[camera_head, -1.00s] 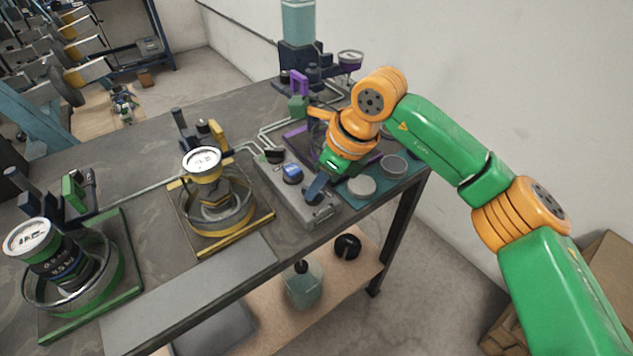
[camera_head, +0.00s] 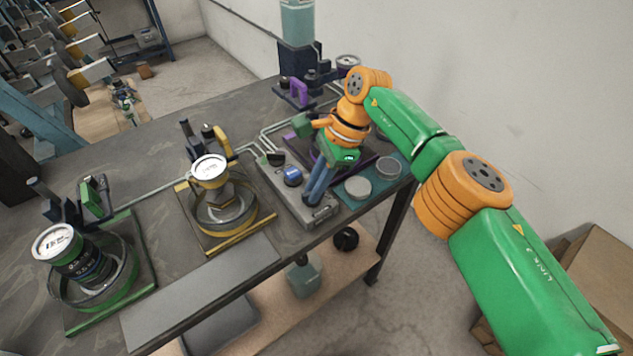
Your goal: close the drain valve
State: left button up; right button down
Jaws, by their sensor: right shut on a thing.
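A grey valve block (camera_head: 283,183) lies on the bench, with a black knob (camera_head: 275,159) at its far end and a blue knob (camera_head: 293,177) at its middle. My right gripper (camera_head: 313,195) reaches down from above at the near end of this block. Its blue-grey fingers are shut on a small control there, which they mostly hide. I cannot tell which control is the drain valve or how far it is turned. My left gripper is not in view.
A yellow-framed station (camera_head: 245,237) and a green-framed station (camera_head: 140,288) with gauges stand to the left. A purple handle (camera_head: 299,92) is behind. Round grey dishes (camera_head: 358,187) sit right of the block. A cardboard box (camera_head: 590,260) is at far right.

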jog(key=shift+s+f+n, duration=0.1)
jog(key=shift+f+n, duration=0.05)
jog(key=shift+n, duration=0.25)
jog(key=c, duration=0.9)
grip_release()
jog(key=shift+a, duration=0.1)
